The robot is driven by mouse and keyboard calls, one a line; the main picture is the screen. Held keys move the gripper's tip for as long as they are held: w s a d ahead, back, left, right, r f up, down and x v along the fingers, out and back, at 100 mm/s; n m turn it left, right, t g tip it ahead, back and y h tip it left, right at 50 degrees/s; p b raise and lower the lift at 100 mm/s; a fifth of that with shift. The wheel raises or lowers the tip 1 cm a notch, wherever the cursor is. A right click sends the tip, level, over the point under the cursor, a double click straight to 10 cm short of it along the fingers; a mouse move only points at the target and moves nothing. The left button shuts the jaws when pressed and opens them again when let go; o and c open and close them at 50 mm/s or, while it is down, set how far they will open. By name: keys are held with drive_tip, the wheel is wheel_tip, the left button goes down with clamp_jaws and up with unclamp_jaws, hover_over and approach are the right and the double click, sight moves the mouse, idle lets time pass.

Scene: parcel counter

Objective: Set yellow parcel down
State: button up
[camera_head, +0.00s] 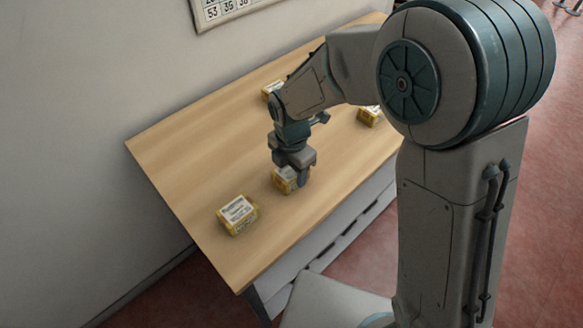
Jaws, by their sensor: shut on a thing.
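A yellow parcel (284,181) with a pale label is at the middle of the wooden counter (189,152). My gripper (291,179) points down over this parcel and is shut on it. The gripper covers part of the parcel's top and right side. The parcel's underside is close to the counter top; I cannot tell whether it touches. A second yellow parcel (237,215) with a white label stands on the counter to the lower left, apart from the held one.
Another yellow parcel (369,116) stands at the counter's right side, and one (270,90) is at the back, partly hidden by my arm. A wall (90,120) with a number board (225,8) runs along the left. The counter's left part is clear.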

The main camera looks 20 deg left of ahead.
drive_tip(key=shift+f, duration=0.15)
drive_tip(key=o, duration=1)
drive_tip(key=shift+o, duration=0.2)
wheel_tip(320, 180, up, 12)
drive_tip(key=shift+r, duration=0.2)
